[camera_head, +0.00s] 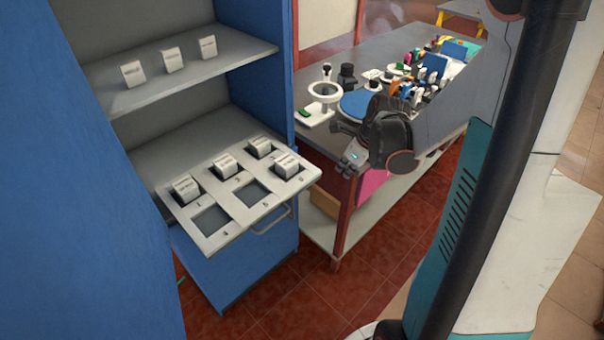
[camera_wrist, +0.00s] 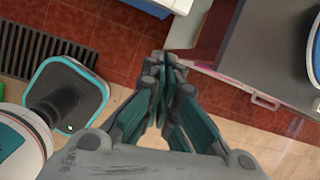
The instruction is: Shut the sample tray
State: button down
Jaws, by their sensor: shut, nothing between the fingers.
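The sample tray (camera_head: 236,211) is a pale grey pull-out tray with numbered square slots, in the head view at lower left. It sticks out of a blue cabinet (camera_head: 262,95). Several small white labelled blocks stand in its slots; two front slots are empty. A pale edge at the top there may be the tray; I cannot tell.
A shelf (camera_head: 190,68) above the tray holds three white blocks. A grey table (camera_head: 335,58) at the right carries a white ring stand (camera_head: 324,92), a blue disc (camera_head: 357,104) and several tools. Red tiled floor (camera_head: 325,300) is clear before the tray.

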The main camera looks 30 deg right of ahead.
jog(key=w+a+f+m+b, duration=0.2)
jog(key=w+a+f+b, duration=0.1)
jog(key=w+f, duration=0.4)
jog(key=shift+f+y+b, duration=0.3)
jog(key=shift+f+b, duration=0.3)
jog(key=shift+f, duration=1.25)
jog(key=shift+a, duration=0.1)
